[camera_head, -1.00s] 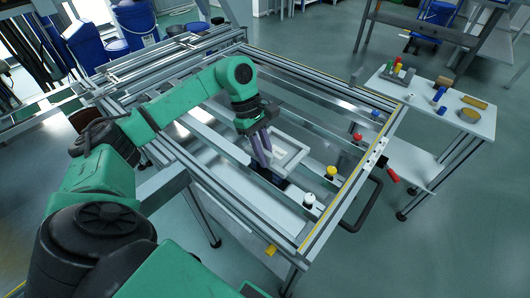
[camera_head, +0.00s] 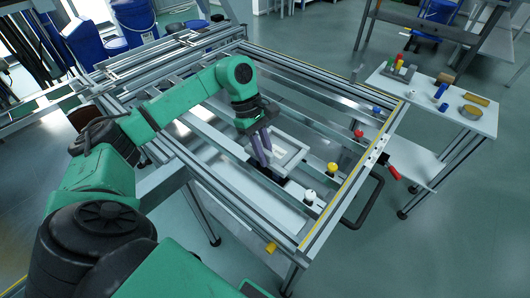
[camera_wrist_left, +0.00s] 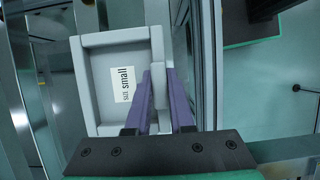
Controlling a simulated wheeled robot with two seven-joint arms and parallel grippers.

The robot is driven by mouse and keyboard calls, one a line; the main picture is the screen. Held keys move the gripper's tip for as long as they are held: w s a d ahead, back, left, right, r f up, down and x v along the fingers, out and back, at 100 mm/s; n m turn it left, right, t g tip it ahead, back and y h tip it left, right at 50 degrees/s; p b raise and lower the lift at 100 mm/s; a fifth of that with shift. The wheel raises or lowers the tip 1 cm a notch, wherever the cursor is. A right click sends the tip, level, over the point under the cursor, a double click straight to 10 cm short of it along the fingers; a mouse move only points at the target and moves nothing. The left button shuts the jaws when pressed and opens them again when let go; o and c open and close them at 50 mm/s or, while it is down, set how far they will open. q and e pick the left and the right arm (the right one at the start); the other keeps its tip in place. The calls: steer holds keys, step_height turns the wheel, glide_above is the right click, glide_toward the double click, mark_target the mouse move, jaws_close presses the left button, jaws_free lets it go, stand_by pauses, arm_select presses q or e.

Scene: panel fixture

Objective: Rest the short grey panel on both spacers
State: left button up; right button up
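The short grey panel (camera_head: 290,157) is a shallow light-grey tray shape inside the aluminium fixture frame. In the left wrist view the panel (camera_wrist_left: 97,92) carries a white label reading "size: small". My left gripper (camera_head: 262,150) points down at the panel's near left side. In the left wrist view the purple fingers of the left gripper (camera_wrist_left: 160,85) stand one on each side of the panel's wall, close against it. I cannot clearly make out the two spacers; the arm and panel hide part of the area below. My right gripper is out of view.
Aluminium rails of the fixture (camera_head: 325,95) surround the panel. White (camera_head: 309,196), yellow (camera_head: 332,169), red (camera_head: 358,134) and blue (camera_head: 376,111) knobs line the right side, beside a black handle (camera_head: 372,208). A side table (camera_head: 440,118) holds several small parts.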

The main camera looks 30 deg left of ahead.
arm_select(q)
steer(key=o, duration=0.4)
steer(key=shift+o, duration=0.2)
steer(key=shift+a+r, duration=0.2)
steer(key=shift+r, duration=0.25)
steer(key=s+p+v, duration=0.1)
steer(key=p+v, duration=0.1)
steer(key=v, duration=1.1)
steer(key=shift+w+r, duration=0.4)
steer(key=shift+w, duration=0.1)
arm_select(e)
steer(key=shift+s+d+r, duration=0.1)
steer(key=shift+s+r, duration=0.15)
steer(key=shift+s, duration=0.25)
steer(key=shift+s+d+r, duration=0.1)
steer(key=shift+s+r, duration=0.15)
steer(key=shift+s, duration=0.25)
